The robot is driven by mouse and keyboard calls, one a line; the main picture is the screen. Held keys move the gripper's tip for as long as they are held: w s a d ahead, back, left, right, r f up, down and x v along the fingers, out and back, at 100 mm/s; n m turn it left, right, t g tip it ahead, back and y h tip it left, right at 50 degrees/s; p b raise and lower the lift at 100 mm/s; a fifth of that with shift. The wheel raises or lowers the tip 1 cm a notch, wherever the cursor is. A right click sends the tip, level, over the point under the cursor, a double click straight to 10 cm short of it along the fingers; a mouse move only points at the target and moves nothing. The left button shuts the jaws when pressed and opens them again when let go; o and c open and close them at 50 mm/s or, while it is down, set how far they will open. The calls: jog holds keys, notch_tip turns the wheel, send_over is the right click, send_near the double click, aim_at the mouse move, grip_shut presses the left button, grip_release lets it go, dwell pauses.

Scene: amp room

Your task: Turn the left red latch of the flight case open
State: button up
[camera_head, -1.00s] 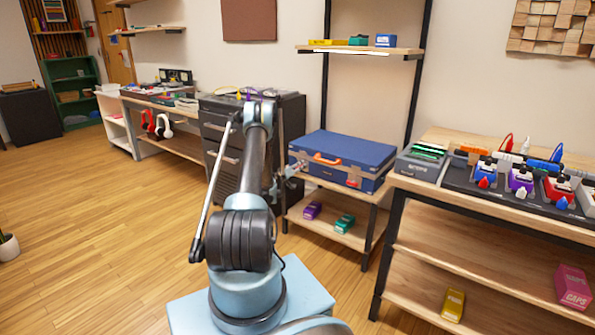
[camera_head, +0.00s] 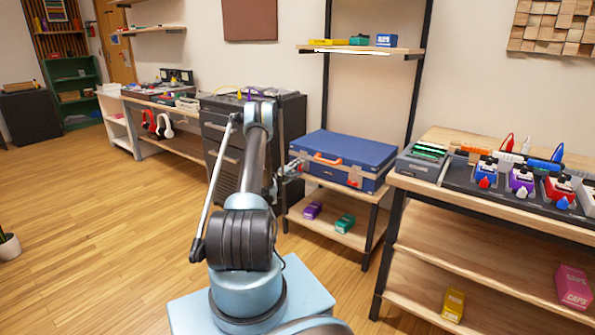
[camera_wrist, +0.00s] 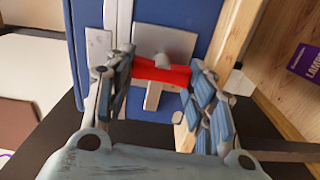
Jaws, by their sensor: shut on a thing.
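The blue flight case (camera_head: 345,155) lies closed on a wooden shelf unit. Its orange-red handle (camera_head: 326,159) and right red latch (camera_head: 353,180) show on its front. My gripper (camera_head: 292,167) is at the left end of the case front and covers the left latch there. In the wrist view my gripper (camera_wrist: 160,66) has one finger at each end of the left red latch (camera_wrist: 160,75), shut on it. The latch lies as a bar between the fingers over a grey metal plate (camera_wrist: 167,43). Its contact with the right finger is partly hidden.
The wooden shelf (camera_head: 372,192) edge runs close below the case. A purple box (camera_head: 312,210) and a green box (camera_head: 345,223) lie on the lower shelf. A dark cabinet (camera_head: 290,125) stands left of the case, and a pedal table (camera_head: 430,188) stands right. Open floor lies left.

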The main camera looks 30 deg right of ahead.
jog(key=shift+w+a+f+n, duration=0.1)
jog(key=shift+w+a+n, duration=0.1)
jog(key=shift+n, duration=0.3)
jog(key=o, duration=1.1)
jog(key=shift+s, duration=0.1)
jog(key=shift+c, duration=0.2)
jog(key=shift+d, duration=0.1)
jog(key=shift+s, duration=0.1)
jog(key=v, duration=0.8)
